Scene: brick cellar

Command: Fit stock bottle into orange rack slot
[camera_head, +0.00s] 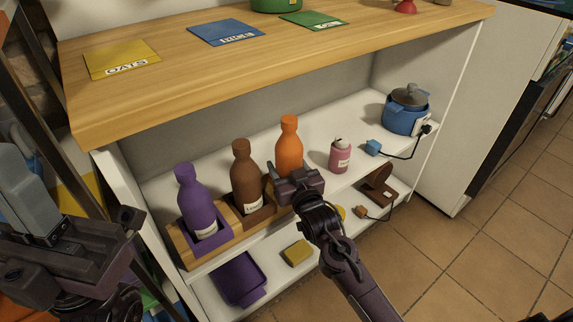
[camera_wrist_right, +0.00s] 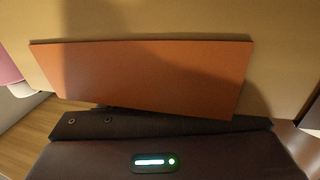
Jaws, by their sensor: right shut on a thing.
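The orange bottle (camera_head: 289,143) stands upright at the right end of the wooden rack (camera_head: 227,224). My right gripper (camera_head: 297,184) is shut on its lower part, from the front. The gripper hides the bottle's base and the orange slot, so I cannot tell how deep the bottle sits. In the right wrist view a flat orange surface (camera_wrist_right: 145,75) lies close ahead; I cannot tell whether it is bottle or slot. My left gripper (camera_head: 32,195) hangs at the left, away from the rack; its jaws are unclear.
A purple bottle (camera_head: 194,199) and a brown bottle (camera_head: 246,172) stand in the rack's other slots. A pink bottle (camera_head: 340,155) and a blue pot (camera_head: 405,112) stand to the right. The wooden top (camera_head: 180,85) overhangs the shelf. A purple bin (camera_head: 240,281) is below.

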